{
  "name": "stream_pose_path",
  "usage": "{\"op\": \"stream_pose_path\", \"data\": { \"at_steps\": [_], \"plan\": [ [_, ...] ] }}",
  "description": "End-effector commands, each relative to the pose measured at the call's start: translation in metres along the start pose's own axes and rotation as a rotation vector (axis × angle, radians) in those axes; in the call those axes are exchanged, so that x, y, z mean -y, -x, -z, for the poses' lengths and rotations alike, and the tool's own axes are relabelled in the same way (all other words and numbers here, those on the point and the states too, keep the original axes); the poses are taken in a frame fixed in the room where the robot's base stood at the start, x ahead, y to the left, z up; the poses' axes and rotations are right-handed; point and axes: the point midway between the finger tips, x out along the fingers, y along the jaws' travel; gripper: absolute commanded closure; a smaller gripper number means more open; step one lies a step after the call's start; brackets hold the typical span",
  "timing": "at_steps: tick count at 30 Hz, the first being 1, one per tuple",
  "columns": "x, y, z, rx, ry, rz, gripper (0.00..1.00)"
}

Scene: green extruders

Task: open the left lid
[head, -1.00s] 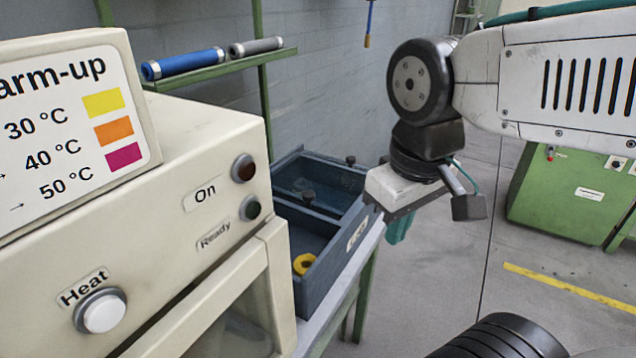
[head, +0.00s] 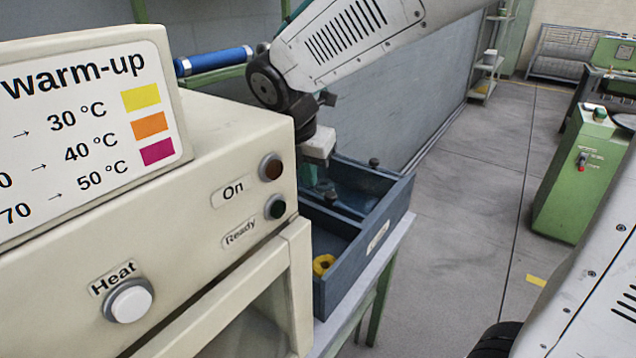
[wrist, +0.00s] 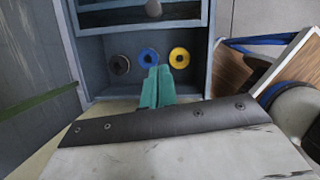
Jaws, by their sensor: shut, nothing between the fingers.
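A blue-grey two-part box (head: 366,262) stands beside the cream machine. A dark knob (head: 331,195) shows near its divider and another knob (head: 374,162) at its far side. The near compartment is uncovered, with a yellow ring inside (head: 323,264). In the wrist view this compartment (wrist: 100,50) holds a black, a blue and a yellow ring, and one pale knob (wrist: 153,9) shows at the top edge. I cannot tell the lids' outlines clearly. My gripper (wrist: 157,74) has teal fingers, shut and empty, over the box's near part; in the head view the machine partly hides them.
The cream machine (head: 150,210) with its warm-up sign stands close on the left. A blue roll (head: 213,60) lies on a green shelf behind. A green machine (head: 575,180) stands at the right. The floor between is clear.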

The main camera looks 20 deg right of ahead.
Motion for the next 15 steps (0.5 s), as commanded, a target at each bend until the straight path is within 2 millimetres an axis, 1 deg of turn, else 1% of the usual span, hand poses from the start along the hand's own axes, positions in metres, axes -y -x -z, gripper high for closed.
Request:
{"op": "stream_pose_path", "data": {
  "at_steps": [5,12,14,15],
  "plan": [
    [0.002,-0.032,0.001,-0.002,0.0,0.006,1.0],
    [0.002,-0.084,0.001,-0.003,-0.003,0.006,1.0],
    [0.002,-0.095,0.001,-0.003,-0.003,0.005,1.0],
    [0.002,-0.097,-0.009,-0.002,-0.007,0.003,1.0]
  ]
}}
